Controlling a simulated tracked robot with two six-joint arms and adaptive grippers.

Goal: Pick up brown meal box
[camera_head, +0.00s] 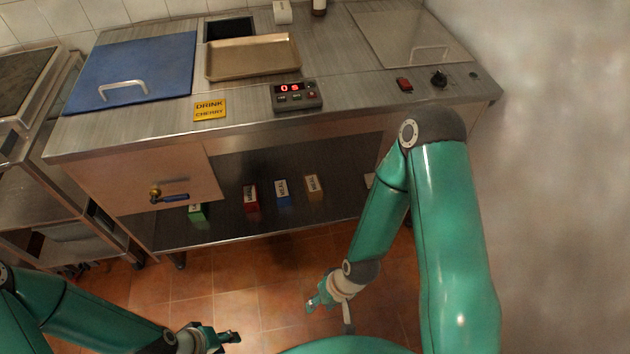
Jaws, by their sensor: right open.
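A brown box (314,187) stands on the lower shelf under the counter, at the right end of a row of small boxes. A blue box (283,194), a red box (251,198) and a green box (197,213) stand to its left. Their printed labels are too small to read. My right gripper (330,315) is open and empty over the tiled floor, in front of and below the brown box in the picture. My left gripper (232,338) is low at the bottom edge, apart from the boxes; its jaw opening is unclear.
The steel counter (150,125) overhangs the shelf (230,231). On top are a blue lid (135,70), a tray (252,57), a timer (297,95) and a yellow drink sign (210,109). A rack stands left.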

